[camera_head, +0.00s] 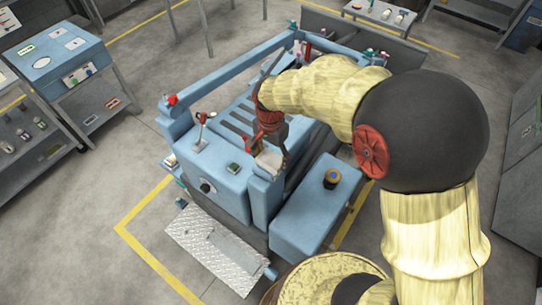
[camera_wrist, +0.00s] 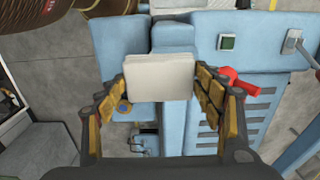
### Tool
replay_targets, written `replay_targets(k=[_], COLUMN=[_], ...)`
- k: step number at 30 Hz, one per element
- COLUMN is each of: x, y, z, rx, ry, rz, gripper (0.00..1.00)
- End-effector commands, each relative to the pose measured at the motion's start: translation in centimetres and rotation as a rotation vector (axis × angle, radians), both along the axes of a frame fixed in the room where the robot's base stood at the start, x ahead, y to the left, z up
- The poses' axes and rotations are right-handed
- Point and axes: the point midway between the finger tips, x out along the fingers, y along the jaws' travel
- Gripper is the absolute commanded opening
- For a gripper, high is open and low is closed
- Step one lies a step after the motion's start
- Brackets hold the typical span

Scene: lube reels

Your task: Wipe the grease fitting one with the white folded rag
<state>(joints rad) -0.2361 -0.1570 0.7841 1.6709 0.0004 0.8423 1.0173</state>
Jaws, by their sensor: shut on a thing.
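The white folded rag (camera_wrist: 160,77) is held between the fingers of my gripper (camera_wrist: 161,84), flat face toward the wrist camera. It is in the air over the blue machine (camera_wrist: 192,142). In the head view my gripper (camera_head: 268,148) is above the front of the machine (camera_head: 225,190), and the pale rag (camera_head: 268,161) shows at its tip. I cannot tell which part is grease fitting one. A small round gold-and-blue part (camera_wrist: 124,107) shows by the left finger, and a red part (camera_wrist: 240,82) shows right of the rag. Contact with the rag is not visible.
A green button (camera_head: 233,168) and a red-topped lever (camera_head: 201,121) stand on the machine near my gripper. A dark round cap (camera_head: 332,179) sits on the blue box at right. Carts (camera_head: 65,60) stand left.

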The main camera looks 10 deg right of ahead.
Motion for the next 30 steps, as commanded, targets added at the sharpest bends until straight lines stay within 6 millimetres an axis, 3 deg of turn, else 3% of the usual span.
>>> replay_targets(k=[18, 30], x=[1.6, 1.6], y=[-1.7, -1.6], z=[0.1, 0.1], rx=[-0.001, -0.001], ry=[0.002, 0.002], rz=[-0.001, 0.000], gripper=[0.47, 0.47])
